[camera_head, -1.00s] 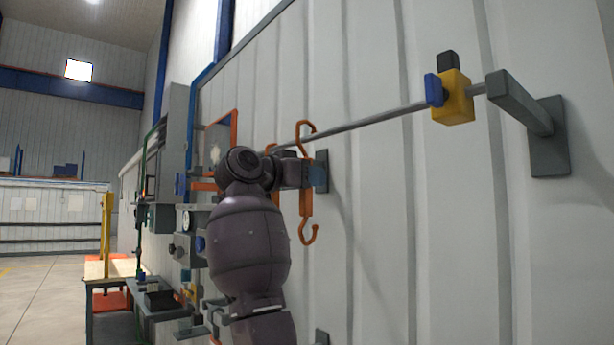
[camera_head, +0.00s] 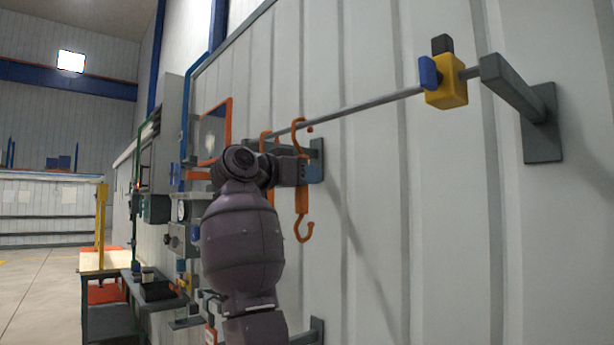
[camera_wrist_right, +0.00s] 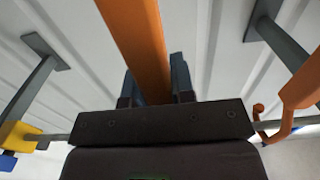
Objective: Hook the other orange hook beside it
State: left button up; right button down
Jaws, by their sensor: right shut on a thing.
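My right gripper (camera_head: 302,171) is shut on an orange double-ended hook (camera_head: 303,222), gripping its straight middle. The held hook hangs upright; its top curve is at the grey rod (camera_head: 365,106), and I cannot tell whether it bears on it. The other orange hook (camera_head: 264,137) is on the rod just left of it, partly hidden by my arm. In the right wrist view the held hook's shank (camera_wrist_right: 140,45) runs up between the fingers (camera_wrist_right: 155,88), and the other hook (camera_wrist_right: 300,92) is at the right. My left gripper is not in view.
A yellow block (camera_head: 447,90) with a blue part (camera_head: 429,72) sits on the rod near its right-hand wall bracket (camera_head: 520,92). The rod between the block and the held hook is clear. Panels and a bench (camera_head: 105,265) stand at the left.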

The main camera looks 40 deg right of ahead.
jog(key=c, duration=0.9)
grip_release()
jog(key=a, duration=0.3)
jog(key=a+b, duration=0.1)
jog(key=a, duration=0.3)
jog(key=s+a+b, duration=0.1)
jog(key=a, duration=0.2)
jog(key=shift+a, duration=0.4)
